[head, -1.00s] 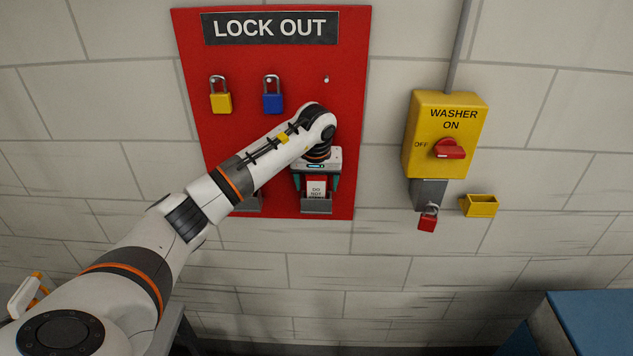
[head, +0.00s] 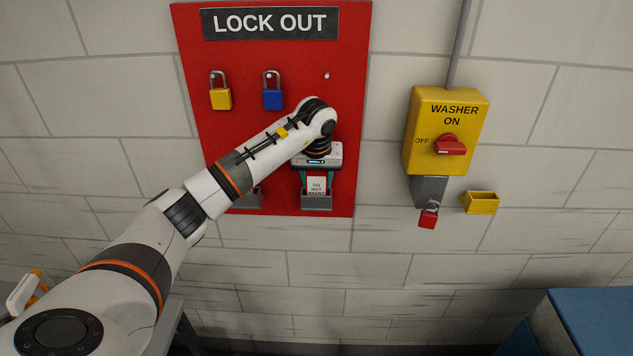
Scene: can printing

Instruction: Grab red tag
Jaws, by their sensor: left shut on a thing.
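A tag (head: 317,187) with a white face and dark print reading "DO NOT START" stands in the right grey holder (head: 317,203) at the bottom of the red LOCK OUT board. Its lower part is hidden by the holder. My left gripper (head: 317,178) points down at the board, its teal fingers shut on the tag from both sides. The fingertips are at the holder's top. My right gripper is out of view.
A second grey holder (head: 248,201) is partly behind my left arm. Yellow (head: 221,98) and blue (head: 273,98) padlocks hang on the board (head: 345,110). A yellow washer switch box (head: 422,130), a red padlock (head: 428,217) and a small yellow bin (head: 481,203) are to the right.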

